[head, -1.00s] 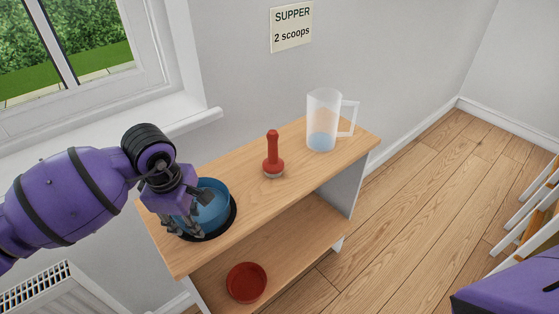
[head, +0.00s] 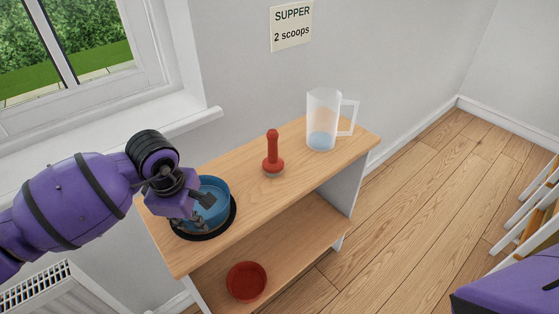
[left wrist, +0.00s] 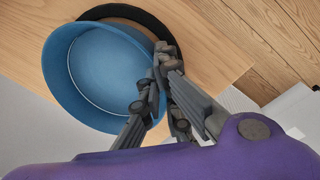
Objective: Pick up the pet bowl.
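A blue bowl (head: 217,189), likely the pet bowl, is over a round black mat (head: 228,224) at the left end of the wooden shelf top. It also shows in the left wrist view (left wrist: 105,75), empty, with the mat (left wrist: 165,32) showing past its rim. My left gripper (head: 190,212) is at the bowl's near left side. In the left wrist view the gripper (left wrist: 158,85) has its fingers on either side of the rim, close together, pinching the wall. Whether the bowl is clear of the mat is hard to tell. My right gripper is out of view.
A red-handled tool (head: 273,155) and a clear jug (head: 321,122) stand farther right on the shelf top (head: 250,200). A red dish (head: 246,282) sits on the lower shelf.

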